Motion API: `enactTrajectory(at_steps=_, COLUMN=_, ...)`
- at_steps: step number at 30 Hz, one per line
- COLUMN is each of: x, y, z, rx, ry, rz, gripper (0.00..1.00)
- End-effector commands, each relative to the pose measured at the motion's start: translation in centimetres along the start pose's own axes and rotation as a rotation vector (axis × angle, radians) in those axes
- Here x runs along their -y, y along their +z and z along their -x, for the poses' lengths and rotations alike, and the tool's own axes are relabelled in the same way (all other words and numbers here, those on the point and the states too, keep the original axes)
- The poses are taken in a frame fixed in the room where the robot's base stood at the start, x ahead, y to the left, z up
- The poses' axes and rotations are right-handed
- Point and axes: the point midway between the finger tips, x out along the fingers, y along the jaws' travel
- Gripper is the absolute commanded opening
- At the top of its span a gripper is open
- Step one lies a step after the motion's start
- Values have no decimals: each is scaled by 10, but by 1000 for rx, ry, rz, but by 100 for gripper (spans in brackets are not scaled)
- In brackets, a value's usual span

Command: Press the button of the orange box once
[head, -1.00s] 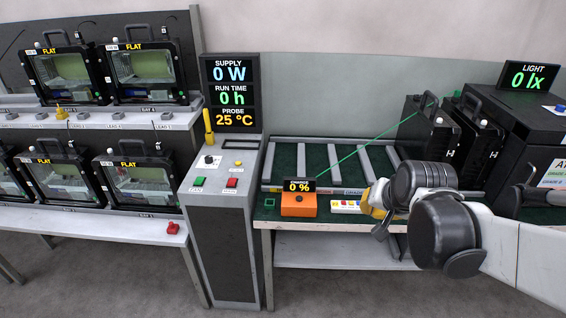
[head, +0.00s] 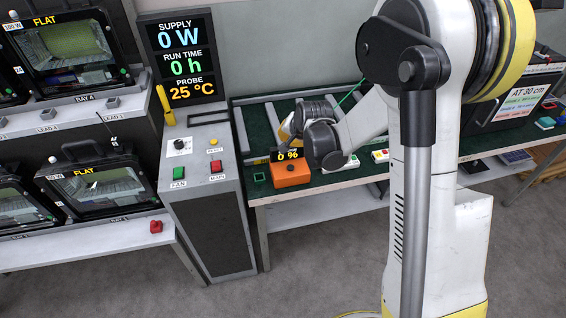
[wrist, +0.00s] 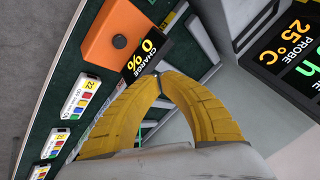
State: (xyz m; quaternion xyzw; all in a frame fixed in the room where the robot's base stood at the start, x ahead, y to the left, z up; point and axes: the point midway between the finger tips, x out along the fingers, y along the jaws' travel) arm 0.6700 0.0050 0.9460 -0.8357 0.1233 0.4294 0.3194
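The orange box (head: 290,173) sits on the green bench top near its front left edge, with a "0 %" charge display (head: 288,155) behind it. In the wrist view the orange box (wrist: 108,38) shows its round dark button (wrist: 119,41) on the top face. My gripper (wrist: 158,76) has its yellow fingers shut with the tips together and nothing between them. The tips are beside the charge display in the picture, apart from the button. In the head view my arm hides most of the gripper, and only a bit of yellow shows behind the box.
A grey console (head: 204,190) with green and red buttons and a yellow handle stands left of the bench. White remotes with coloured buttons (wrist: 82,98) lie along the bench edge. A grey rack is behind. Floodlight housings (head: 105,185) fill the left shelves.

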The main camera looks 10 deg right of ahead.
Motion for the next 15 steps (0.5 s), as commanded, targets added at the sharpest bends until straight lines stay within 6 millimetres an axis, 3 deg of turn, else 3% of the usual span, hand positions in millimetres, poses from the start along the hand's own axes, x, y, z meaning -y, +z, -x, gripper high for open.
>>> enactTrajectory(at_steps=15, x=-6, y=6, z=-10, rx=0, ry=0, rz=1, gripper=0)
